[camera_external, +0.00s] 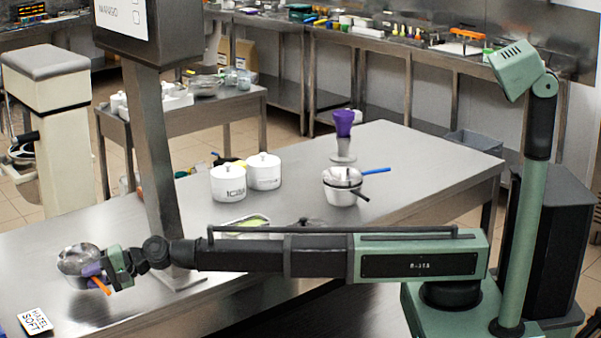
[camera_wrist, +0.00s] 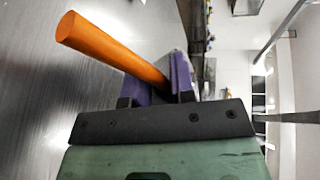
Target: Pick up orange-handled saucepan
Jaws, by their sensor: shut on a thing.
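The orange-handled saucepan (camera_external: 75,257) is at the left end of the steel table in the external view, a round metal pan. Its orange handle (camera_external: 101,287) points toward the camera. My gripper (camera_external: 95,272) has purple finger pads and is shut on the handle. In the wrist view the orange handle (camera_wrist: 115,48) runs between the purple fingers of my gripper (camera_wrist: 163,85) and sticks out to the upper left. The pan's bowl is hidden there. I cannot tell whether the pan touches the table.
On the steel table (camera_external: 420,148) stand two white lidded pots (camera_external: 247,175), a blue-handled saucepan (camera_external: 343,185), a purple-topped item (camera_external: 343,130) and a green-filled tray (camera_external: 243,224). A steel post (camera_external: 157,170) rises behind my forearm. A white label card (camera_external: 35,321) lies in front of the pan.

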